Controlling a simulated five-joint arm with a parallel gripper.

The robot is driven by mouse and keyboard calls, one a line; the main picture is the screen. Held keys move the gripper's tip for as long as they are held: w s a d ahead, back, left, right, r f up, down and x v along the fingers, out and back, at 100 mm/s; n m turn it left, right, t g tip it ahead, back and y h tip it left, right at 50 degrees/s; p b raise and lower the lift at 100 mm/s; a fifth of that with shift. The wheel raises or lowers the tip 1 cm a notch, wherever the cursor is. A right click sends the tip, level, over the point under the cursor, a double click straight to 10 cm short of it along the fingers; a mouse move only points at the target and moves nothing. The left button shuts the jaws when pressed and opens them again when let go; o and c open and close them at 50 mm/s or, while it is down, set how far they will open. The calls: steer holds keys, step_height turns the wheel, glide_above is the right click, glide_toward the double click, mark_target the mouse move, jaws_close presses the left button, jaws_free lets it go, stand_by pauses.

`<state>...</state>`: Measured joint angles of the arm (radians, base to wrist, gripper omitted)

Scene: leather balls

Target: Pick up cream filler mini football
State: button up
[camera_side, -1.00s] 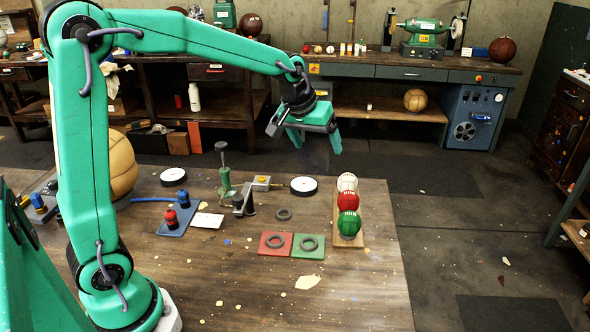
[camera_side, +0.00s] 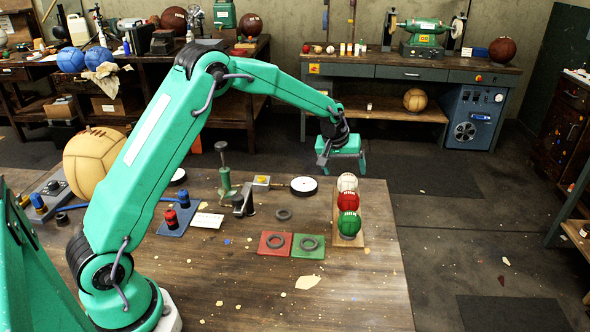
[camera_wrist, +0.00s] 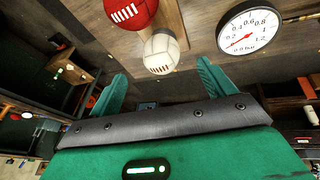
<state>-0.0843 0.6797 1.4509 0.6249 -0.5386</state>
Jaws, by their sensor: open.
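The cream mini football (camera_side: 347,182) sits at the far end of a row on a small wooden board (camera_side: 337,227). The red ball (camera_side: 348,201) and the green ball (camera_side: 349,223) are in front of it. My gripper (camera_side: 343,172) is open and empty, above and a little beyond the cream ball. In the wrist view the cream ball (camera_wrist: 166,53) shows ahead of the spread fingers of my gripper (camera_wrist: 160,80), roughly between them. The red ball (camera_wrist: 131,10) is beyond it, cut by the top edge.
A round dial gauge (camera_side: 303,186) lies left of the row and shows large in the wrist view (camera_wrist: 249,29). Red (camera_side: 275,243) and green (camera_side: 308,245) pads with dark rings lie nearer. The right and front tabletop is mostly clear.

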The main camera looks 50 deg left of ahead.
mark_target(350, 174)
steer(key=shift+x, duration=1.3)
steer(key=shift+x, duration=2.6)
steer(key=c, duration=1.1)
steer(key=shift+r, duration=0.85)
step_height(350, 174, up, 3)
steer(key=shift+f, duration=0.25)
steer(key=shift+h, duration=0.4)
steer(key=s+d+r, duration=0.1)
steer(key=d+r, duration=0.1)
steer(key=d, duration=0.1)
steer(key=s+d+r, duration=0.2)
steer(key=d, duration=0.2)
steer(key=s+d+r, duration=0.2)
steer(key=d, duration=0.1)
steer(key=shift+s+d+r, duration=0.15)
steer(key=shift+d+r, duration=0.1)
steer(key=shift+r, duration=0.15)
